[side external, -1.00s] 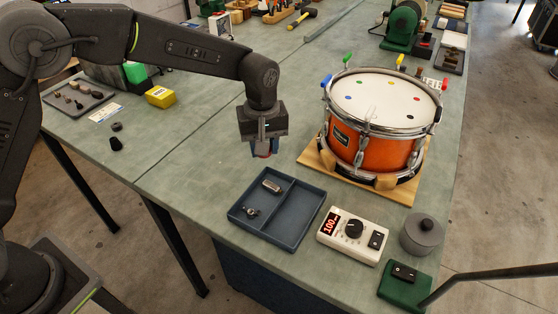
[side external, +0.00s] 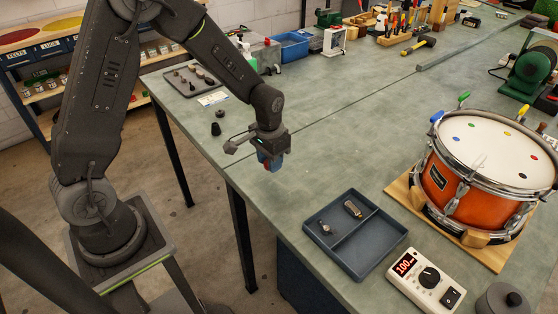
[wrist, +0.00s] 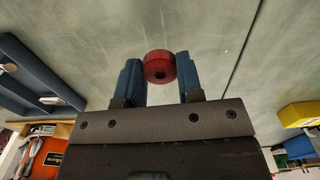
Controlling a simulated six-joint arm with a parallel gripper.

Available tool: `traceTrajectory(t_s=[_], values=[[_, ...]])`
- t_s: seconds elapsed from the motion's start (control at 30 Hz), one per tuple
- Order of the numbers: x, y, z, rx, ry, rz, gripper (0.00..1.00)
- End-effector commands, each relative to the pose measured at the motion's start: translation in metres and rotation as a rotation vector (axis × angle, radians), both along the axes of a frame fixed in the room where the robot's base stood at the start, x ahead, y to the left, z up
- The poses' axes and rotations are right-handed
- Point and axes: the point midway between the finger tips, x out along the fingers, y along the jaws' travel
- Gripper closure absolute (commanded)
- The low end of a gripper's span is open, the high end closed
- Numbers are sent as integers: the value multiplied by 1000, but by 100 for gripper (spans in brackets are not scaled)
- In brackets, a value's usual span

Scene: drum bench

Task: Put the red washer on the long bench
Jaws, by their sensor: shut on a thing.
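My gripper (side external: 270,163) is above the near left part of the green-topped workbench (side external: 330,130). In the wrist view my gripper (wrist: 160,80) has its blue fingers shut on the red washer (wrist: 158,67), a thick dark red ring with a dark hole. In the side view only a little red of the washer (side external: 266,165) shows between the fingers. A long bench (side external: 40,36) with a wooden top stands across the floor at the upper left. Its top bears coloured round patches, including red (side external: 52,23), and it has blue fronts below.
A blue divided tray (side external: 355,238) with small metal parts lies right of my gripper. A dark parts tray (side external: 190,80) lies behind. A yellow block (wrist: 303,113) shows in the wrist view.

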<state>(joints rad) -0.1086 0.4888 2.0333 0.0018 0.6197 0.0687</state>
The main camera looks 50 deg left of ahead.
Motion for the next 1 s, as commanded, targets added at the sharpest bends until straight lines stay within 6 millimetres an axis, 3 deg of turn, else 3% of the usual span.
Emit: traceTrajectory(t_s=[0.27, 0.43, 0.57, 0.7, 0.9, 1.0], values=[[-6, 6, -3, 0, -1, -38, 88], [10, -10, 4, 0, -3, 28, 88], [34, -41, 16, -1, -5, 158, 88], [60, -86, 35, -2, -5, 332, 88], [79, -146, 60, -2, -4, 552, 88], [83, -167, 69, -2, -3, 629, 88]])
